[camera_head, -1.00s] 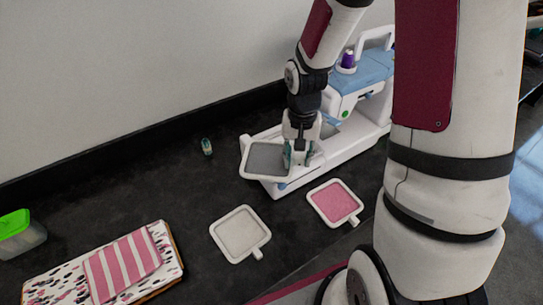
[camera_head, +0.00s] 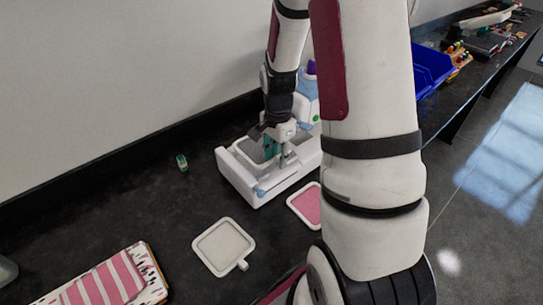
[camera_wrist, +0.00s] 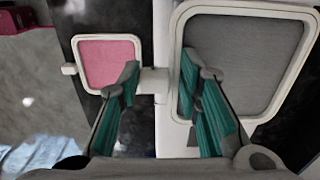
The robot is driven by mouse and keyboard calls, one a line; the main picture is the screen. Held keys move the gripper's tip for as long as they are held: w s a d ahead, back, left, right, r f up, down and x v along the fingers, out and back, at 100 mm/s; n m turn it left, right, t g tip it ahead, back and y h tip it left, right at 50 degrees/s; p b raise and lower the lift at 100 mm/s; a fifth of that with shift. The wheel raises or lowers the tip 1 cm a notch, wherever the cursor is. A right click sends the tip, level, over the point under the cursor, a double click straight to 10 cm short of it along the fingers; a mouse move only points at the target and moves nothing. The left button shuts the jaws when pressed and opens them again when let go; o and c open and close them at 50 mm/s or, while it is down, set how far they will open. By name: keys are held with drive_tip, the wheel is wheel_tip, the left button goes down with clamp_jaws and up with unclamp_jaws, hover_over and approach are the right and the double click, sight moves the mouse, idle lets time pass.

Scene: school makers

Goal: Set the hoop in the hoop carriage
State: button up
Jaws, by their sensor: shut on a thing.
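My gripper (camera_head: 272,145) is shut on the grey hoop, whose grey fabric (camera_head: 248,151) sits in a white square frame. The grey hoop lies at the left end of the white and blue sewing machine (camera_head: 283,182), over or on its white bed. In the wrist view the hoop (camera_wrist: 245,55) fills the upper right, and my green-padded fingers (camera_wrist: 162,90) are on its handle side. The hoop carriage seems to be the white part with a blue knob (camera_head: 260,190) at the machine's left end. My gripper hides part of it. I cannot tell whether the hoop is seated.
A pink hoop (camera_head: 306,206), also in the wrist view (camera_wrist: 108,62), and a cream hoop (camera_head: 224,246) lie on the dark counter. A small green-topped item (camera_head: 182,162) stands near the wall. Striped cloth (camera_head: 105,284) lies front left. A blue bin (camera_head: 432,68) stands at right.

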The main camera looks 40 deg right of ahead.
drive_tip(key=w, duration=0.1)
drive_tip(key=w+d, duration=0.1)
drive_tip(key=w, duration=0.1)
drive_tip(key=shift+w+d+f, duration=0.1)
drive_tip(key=shift+w+f, duration=0.05)
drive_tip(key=shift+w, duration=0.15)
drive_tip(key=shift+f+p, duration=0.4)
drive_tip(key=shift+f, duration=1.4)
drive_tip(key=shift+f, duration=0.1)
drive_tip(key=o, duration=1.2)
drive_tip(key=shift+c, duration=0.2)
